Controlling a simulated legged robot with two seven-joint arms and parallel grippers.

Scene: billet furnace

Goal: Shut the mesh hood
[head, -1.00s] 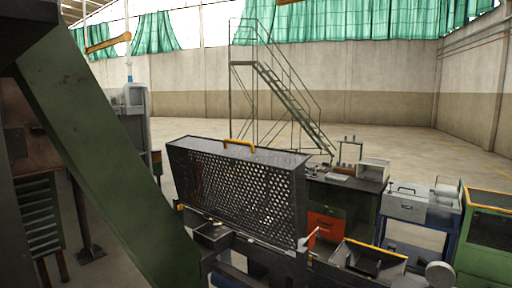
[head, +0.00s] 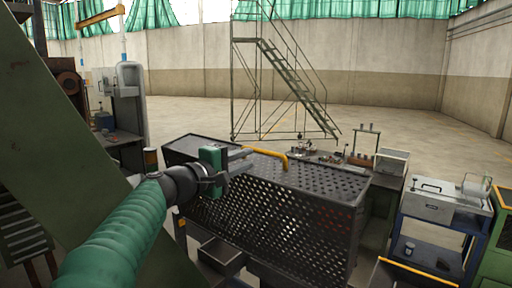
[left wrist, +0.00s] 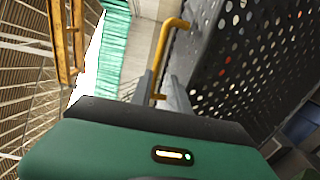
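The mesh hood (head: 275,215) is a dark perforated metal box in the middle of the head view, with its broad mesh side facing me. A yellow handle (head: 278,156) stands on its top edge. The hood (left wrist: 245,70) and handle (left wrist: 168,50) also show in the left wrist view. My left gripper (head: 248,160) is at the hood's upper edge, with its fingertips just left of the handle. In the left wrist view its two fingers (left wrist: 163,88) are apart, with the handle's near end seen between them; contact cannot be told. My right gripper is not in view.
A small open metal tray (head: 222,254) sits below the hood. A workbench (head: 385,200) and a blue cart with a grey box (head: 440,205) stand to the right. A green sloping beam (head: 75,160) fills the left. Open floor and metal stairs (head: 290,75) lie behind.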

